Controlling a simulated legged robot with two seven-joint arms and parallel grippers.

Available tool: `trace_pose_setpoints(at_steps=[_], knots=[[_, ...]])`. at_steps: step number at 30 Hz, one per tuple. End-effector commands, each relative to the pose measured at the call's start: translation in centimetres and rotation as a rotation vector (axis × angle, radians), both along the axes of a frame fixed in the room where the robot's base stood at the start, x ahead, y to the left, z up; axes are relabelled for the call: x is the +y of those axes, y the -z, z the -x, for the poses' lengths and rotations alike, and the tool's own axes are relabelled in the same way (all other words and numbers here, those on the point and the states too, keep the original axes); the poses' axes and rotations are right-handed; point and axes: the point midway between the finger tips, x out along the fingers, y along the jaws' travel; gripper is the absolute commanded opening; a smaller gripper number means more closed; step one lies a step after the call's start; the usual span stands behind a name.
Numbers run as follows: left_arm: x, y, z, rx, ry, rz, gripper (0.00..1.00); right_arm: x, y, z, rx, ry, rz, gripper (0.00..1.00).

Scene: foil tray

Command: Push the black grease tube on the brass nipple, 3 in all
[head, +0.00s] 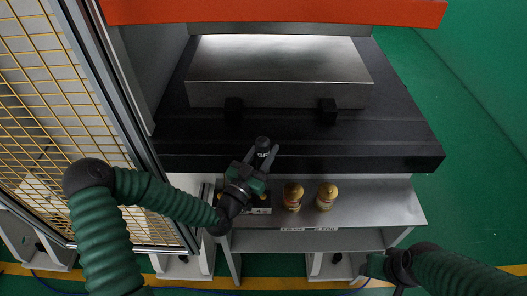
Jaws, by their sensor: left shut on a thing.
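My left gripper (262,157) is over the back edge of the grey shelf, in front of the black press bed. It is shut on a short black cylindrical piece, which looks like the black grease tube (262,143). Two brass-coloured pieces, a left one (293,195) and a right one (327,195), stand upright side by side on the shelf, right of the gripper and apart from it. A little brass colour shows behind my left wrist, mostly hidden. My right gripper (372,265) is low at the right, in front of the shelf; its fingers are not clear.
The grey shelf (385,205) is bare to the right of the brass pieces. Behind it is the black press bed (400,140) with a steel block (280,75) on it and an orange beam (270,12) above. A yellow mesh guard (60,100) stands at the left.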

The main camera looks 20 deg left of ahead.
Motion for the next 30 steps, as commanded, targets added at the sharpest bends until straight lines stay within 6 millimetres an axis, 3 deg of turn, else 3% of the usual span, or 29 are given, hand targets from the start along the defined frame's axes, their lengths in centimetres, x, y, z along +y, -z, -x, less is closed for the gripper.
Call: trace_pose_setpoints(at_steps=[16, 30], knots=[[0.4, 5.4, 0.0, -0.001, -0.001, 0.004, 0.0, 0.0, 4.4, 0.0, 0.0, 0.0, 0.0, 0.51], [0.3, 5.7, 0.0, -0.001, -0.001, 0.003, 0.0, 0.0, 4.6, 0.0, 0.0, -0.001, 0.0, 0.51]])
